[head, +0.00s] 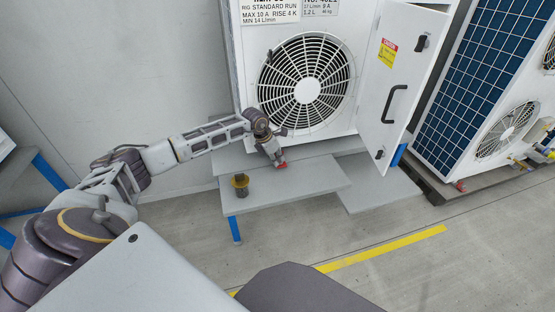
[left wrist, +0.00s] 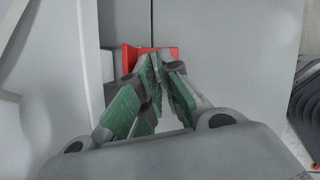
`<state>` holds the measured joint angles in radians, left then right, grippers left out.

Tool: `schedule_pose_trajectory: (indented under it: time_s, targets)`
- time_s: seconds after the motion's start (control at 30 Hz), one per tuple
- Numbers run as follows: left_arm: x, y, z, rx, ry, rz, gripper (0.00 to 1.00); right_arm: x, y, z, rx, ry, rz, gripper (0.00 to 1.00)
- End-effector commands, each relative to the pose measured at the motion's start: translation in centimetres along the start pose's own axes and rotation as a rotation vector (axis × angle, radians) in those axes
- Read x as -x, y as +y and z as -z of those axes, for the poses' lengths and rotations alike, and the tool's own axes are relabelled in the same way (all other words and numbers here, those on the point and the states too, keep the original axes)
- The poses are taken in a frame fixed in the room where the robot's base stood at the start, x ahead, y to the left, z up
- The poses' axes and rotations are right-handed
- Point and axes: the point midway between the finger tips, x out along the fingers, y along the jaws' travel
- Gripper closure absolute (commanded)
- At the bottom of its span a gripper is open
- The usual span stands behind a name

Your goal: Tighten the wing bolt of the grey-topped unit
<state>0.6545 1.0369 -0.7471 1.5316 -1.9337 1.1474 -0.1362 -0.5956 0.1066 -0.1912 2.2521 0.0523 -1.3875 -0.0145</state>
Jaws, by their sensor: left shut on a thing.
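A white fan unit (head: 363,27) stands at the back with its door (head: 396,72) swung open; its top is out of view, so I cannot tell its colour. A small red piece (head: 283,165), which looks like the wing bolt, sits low in front of the unit at the grey step. In the left wrist view the red piece (left wrist: 131,57) shows just beyond the fingers, partly hidden by them. My left gripper (head: 277,158) points down at it, with its fingers (left wrist: 155,82) close together and shut on it. My right gripper is out of view.
A dark cylinder with a yellow collar (head: 240,184) stands on the grey step (head: 310,183), left of my left gripper. A second unit with a blue panelled side (head: 470,85) stands at the right.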

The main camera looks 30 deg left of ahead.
Motion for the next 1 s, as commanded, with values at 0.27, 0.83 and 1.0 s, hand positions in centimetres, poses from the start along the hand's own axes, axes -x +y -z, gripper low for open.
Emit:
schedule_pose_trajectory:
  time_s: [0.27, 0.83, 1.0]
  targets:
    - [0.03, 0.25, -0.05, -0.094, 0.0, 0.038, 1.0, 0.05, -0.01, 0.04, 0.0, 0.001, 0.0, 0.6]
    - [-0.01, 0.3, -0.01, -0.132, 0.001, 0.054, 1.0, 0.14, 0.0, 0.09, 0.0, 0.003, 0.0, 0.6]
    - [0.0, 0.3, -0.01, -0.132, 0.001, 0.054, 0.81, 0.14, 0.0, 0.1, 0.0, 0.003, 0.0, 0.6]
